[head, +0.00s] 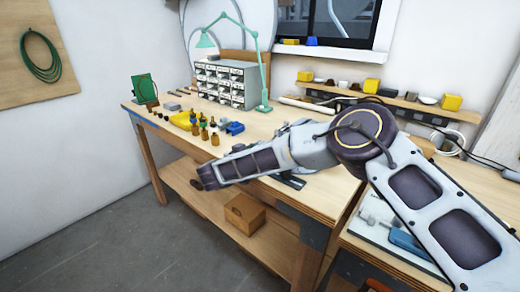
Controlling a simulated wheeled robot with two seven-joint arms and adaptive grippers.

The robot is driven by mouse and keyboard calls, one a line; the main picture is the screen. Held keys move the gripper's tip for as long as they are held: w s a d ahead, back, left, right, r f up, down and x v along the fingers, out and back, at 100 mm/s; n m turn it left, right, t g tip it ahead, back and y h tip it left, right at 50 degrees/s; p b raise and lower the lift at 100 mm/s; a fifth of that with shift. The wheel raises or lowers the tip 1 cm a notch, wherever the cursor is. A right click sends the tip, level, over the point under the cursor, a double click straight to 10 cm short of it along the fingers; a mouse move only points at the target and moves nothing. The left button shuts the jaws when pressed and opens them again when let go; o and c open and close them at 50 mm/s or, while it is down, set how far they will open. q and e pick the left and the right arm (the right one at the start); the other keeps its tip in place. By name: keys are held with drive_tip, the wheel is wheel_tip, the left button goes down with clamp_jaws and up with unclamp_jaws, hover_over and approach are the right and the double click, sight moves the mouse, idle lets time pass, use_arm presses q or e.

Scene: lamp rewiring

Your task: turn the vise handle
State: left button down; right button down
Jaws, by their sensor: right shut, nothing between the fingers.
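My right arm comes in from the right and reaches across the front of the workbench (285,127). My right gripper (203,181) is at its left end, shut and empty, by the bench's front edge. A dark metal piece (291,181) shows at the front edge beneath my arm; it may be part of the vise, but my arm hides most of that spot. I cannot make out the vise handle. My left gripper is not in view.
A green lamp (264,72) and a grey drawer cabinet (226,85) stand at the back. Several small coloured parts, a blue bin (235,128) and a green board (144,89) are on the bench. A wooden box (244,213) sits on the lower shelf. Open floor lies at left.

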drive_tip(key=v, duration=1.1)
drive_tip(key=shift+s+a, duration=0.2)
